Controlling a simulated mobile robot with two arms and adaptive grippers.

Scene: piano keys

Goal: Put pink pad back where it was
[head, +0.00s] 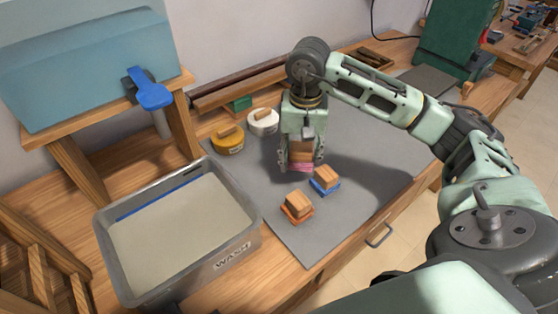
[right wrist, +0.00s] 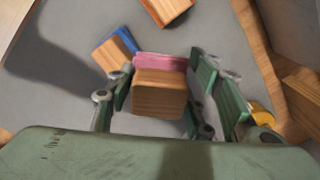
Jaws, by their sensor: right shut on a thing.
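The pink pad (head: 301,167) has a wooden block handle (right wrist: 160,92) on top. My right gripper (head: 302,158) points down and is shut on this block, with a finger on each side. In the right wrist view the pink edge (right wrist: 160,62) shows beyond the block. The pad is over the grey mat (head: 385,150), behind the blue pad; I cannot tell whether it touches the mat. My left gripper is not in view.
A blue pad (head: 325,181) and an orange pad (head: 297,207) with wooden blocks are in front. A grey WASH tub (head: 240,243) is at left. The mat's right side is clear.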

